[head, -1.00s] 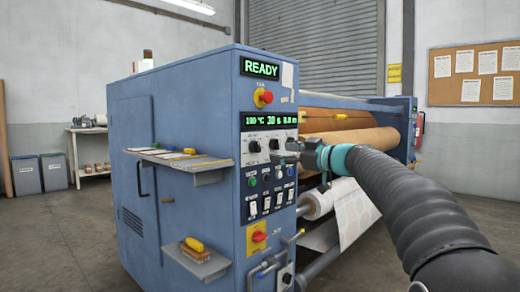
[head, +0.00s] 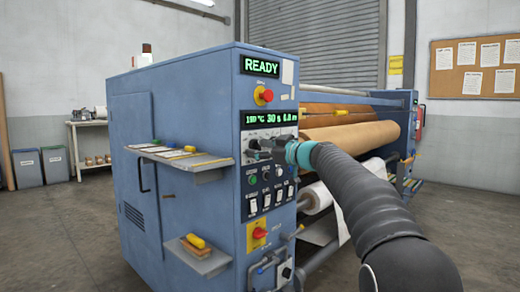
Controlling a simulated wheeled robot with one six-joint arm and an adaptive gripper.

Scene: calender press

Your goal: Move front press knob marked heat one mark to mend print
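The blue press (head: 180,110) fills the middle of the head view. Its front panel has a pale knob plate (head: 273,131) under a green display (head: 268,118), which seems to read about 180 °C, 30 s and 6.0 m. My gripper (head: 257,151) is at this plate, in front of the knobs, and hides most of them. I cannot tell which knob is marked heat, or whether my fingers touch or grasp one. The fingers are too small to show open or shut. A white print sheet (head: 322,231) hangs below the rollers, mostly hidden behind my arm.
Above the plate are a red stop button (head: 266,96) and a READY sign (head: 261,66). Buttons and switches (head: 266,202) sit just below my gripper. A shelf with samples (head: 180,157) juts out to the left. The floor (head: 60,240) at left is clear.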

